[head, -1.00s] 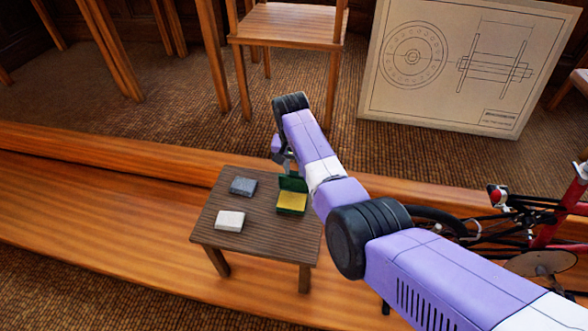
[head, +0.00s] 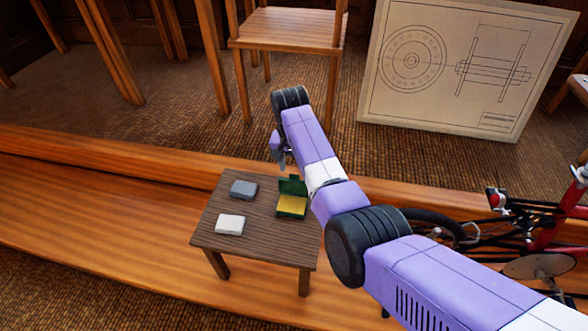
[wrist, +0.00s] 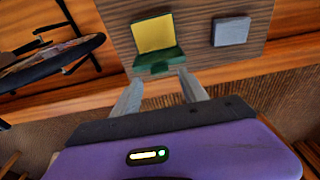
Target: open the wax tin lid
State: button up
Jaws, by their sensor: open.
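The wax tin is a small green box with a yellow inside (head: 291,205), at the right side of the small table in the head view. Its green lid (head: 292,186) stands open, raised at the tin's far edge. In the wrist view the yellow inside (wrist: 153,33) is at the top, with the green lid (wrist: 160,60) below it, nearest the fingers. My gripper (head: 281,160) is beyond and above the lid, apart from it. In the wrist view its two fingers (wrist: 160,77) are spread, with nothing between them.
The small wooden table (head: 260,242) also holds a grey block (head: 243,188) and a white block (head: 230,224). A wooden step (head: 100,210) runs beneath it. A chair (head: 290,25) and a drawing board (head: 460,70) stand behind. A red bicycle (head: 548,235) is at the right.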

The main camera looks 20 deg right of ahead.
jog(key=shift+s+a+r, duration=0.1)
jog(key=shift+s+r, duration=0.05)
jog(key=shift+r, duration=1)
jog(key=shift+s+a+r, duration=0.1)
jog(key=shift+s+r, duration=0.05)
jog(key=shift+r, duration=0.95)
jog(key=shift+w, duration=0.1)
jog(key=w+d+r+n+t, duration=0.1)
jog(key=w+r+n+t, duration=0.1)
jog(key=w+r+t, duration=0.55)
jog(key=s+a+r+n+t+p, duration=0.1)
jog(key=s+a+n+t, duration=0.1)
jog(key=s, duration=2.7)
jog(key=s+a+r+n+t+y+p, duration=0.1)
jog(key=s+a+r+n+t, duration=0.1)
jog(key=s, duration=2.7)
jog(key=shift+s+a+n+t, duration=0.25)
jog(key=shift+a+n+t, duration=0.35)
jog(key=shift+a+t, duration=0.4)
